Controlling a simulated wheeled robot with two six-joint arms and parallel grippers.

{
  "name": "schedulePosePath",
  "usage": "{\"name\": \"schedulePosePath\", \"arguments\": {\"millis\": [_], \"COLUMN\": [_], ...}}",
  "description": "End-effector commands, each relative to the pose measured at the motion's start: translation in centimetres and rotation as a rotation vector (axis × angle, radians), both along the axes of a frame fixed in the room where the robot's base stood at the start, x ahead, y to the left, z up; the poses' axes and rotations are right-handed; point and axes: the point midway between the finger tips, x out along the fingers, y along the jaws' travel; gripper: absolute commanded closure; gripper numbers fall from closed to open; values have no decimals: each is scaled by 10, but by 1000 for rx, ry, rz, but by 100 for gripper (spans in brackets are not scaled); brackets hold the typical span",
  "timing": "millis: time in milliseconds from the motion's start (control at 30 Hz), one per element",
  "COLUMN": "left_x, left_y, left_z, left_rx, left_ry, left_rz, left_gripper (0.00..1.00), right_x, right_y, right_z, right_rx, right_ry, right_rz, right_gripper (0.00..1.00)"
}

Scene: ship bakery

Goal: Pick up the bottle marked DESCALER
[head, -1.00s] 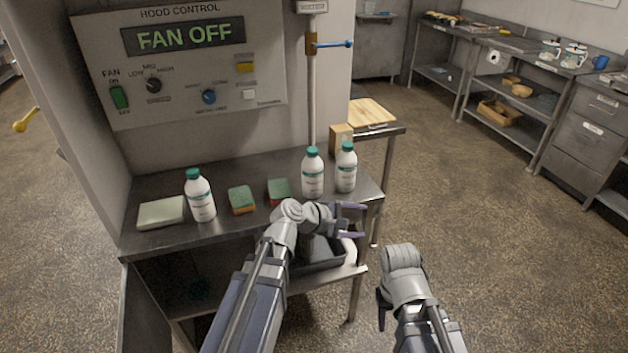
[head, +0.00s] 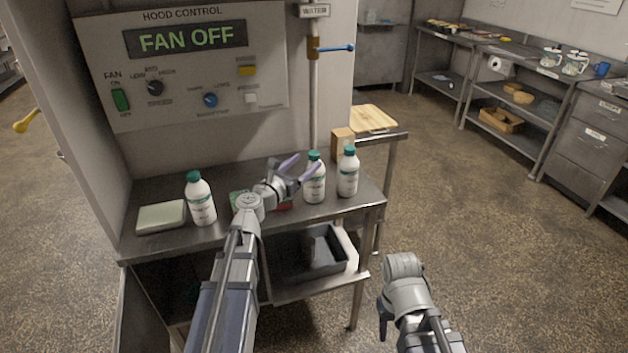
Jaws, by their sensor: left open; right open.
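Three white bottles with green caps stand upright on the steel table (head: 240,229): a left bottle (head: 200,203), a middle bottle (head: 314,183) and a right bottle (head: 348,175). Their label text is too small to read, so I cannot tell which is marked DESCALER. My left gripper (head: 300,170) is open and empty, its purple fingers just left of the middle bottle; one finger overlaps it in view, and I cannot tell whether they touch. My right gripper (head: 384,308) is low at the right, away from the table, its fingers mostly hidden.
A pale green pad (head: 162,217) lies at the table's left. Two sponges are largely hidden behind my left arm. A grey tub (head: 318,252) sits on the shelf below. The hood control panel (head: 190,65) and a pipe (head: 313,105) rise behind. Open floor lies right.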

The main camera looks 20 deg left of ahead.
Motion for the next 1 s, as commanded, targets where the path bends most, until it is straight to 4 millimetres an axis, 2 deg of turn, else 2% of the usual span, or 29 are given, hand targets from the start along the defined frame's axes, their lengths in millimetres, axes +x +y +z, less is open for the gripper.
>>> {"name": "schedulePosePath", "arguments": {"millis": [167,433,700,1000], "left_x": [8,45,48,48], "left_y": [-3,-15,-17,-17], "left_z": [1,2,2,2], "left_rx": [1,1,2,2], "left_ry": [0,0,-1,-1], "left_rz": [-2,-3,-1,-1], "left_gripper": [24,24,24,56], "right_x": [0,0,0,0], "right_y": [0,0,0,0], "right_z": [1,2,2,2], "right_rx": [0,0,0,0], "right_ry": [0,0,0,0], "right_rz": [0,0,0,0], "right_gripper": [50,50,50,50]}}
